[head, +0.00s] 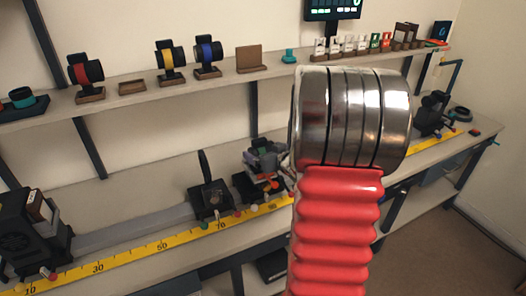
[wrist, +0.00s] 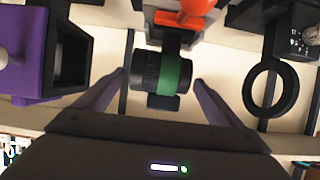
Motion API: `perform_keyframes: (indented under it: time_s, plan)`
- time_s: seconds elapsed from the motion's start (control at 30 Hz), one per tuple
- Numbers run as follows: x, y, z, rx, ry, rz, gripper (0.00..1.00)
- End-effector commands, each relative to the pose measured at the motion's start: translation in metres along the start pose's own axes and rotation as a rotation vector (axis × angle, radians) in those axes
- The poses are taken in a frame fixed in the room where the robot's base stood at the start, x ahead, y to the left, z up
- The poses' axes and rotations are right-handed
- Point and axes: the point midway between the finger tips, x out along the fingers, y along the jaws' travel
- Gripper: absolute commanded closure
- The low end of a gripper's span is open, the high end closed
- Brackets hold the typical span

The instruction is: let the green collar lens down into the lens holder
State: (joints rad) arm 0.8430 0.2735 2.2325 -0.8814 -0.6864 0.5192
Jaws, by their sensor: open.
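The green collar lens (wrist: 172,75), a black barrel with a green band, shows in the middle of the wrist view. A dark stem on it meets the lens holder (wrist: 172,22), a grey and dark block with an orange-red part, at the top of that view. Whether the stem is fully seated I cannot tell. My gripper (wrist: 160,77) is open, with one finger on each side of the lens and a visible gap to both. In the head view my arm hides much of this area, and I cannot make out the green collar there.
In the wrist view a purple box (wrist: 38,75) stands left and a black ring (wrist: 248,92) right. In the head view red (head: 86,72), yellow (head: 170,57) and blue (head: 207,54) collar lenses stand on the shelf. A yellow scale (head: 130,257) runs along the bench.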

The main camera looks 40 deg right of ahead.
Motion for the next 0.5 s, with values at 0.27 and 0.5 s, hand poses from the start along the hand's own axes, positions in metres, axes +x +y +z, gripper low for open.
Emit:
perform_keyframes:
  time_s: [0.27,0.5]
  plan:
    - [-0.037,0.001,-0.001,-0.001,0.002,0.003,0.11]
    - [-0.068,0.001,0.000,0.000,0.002,0.003,0.11]
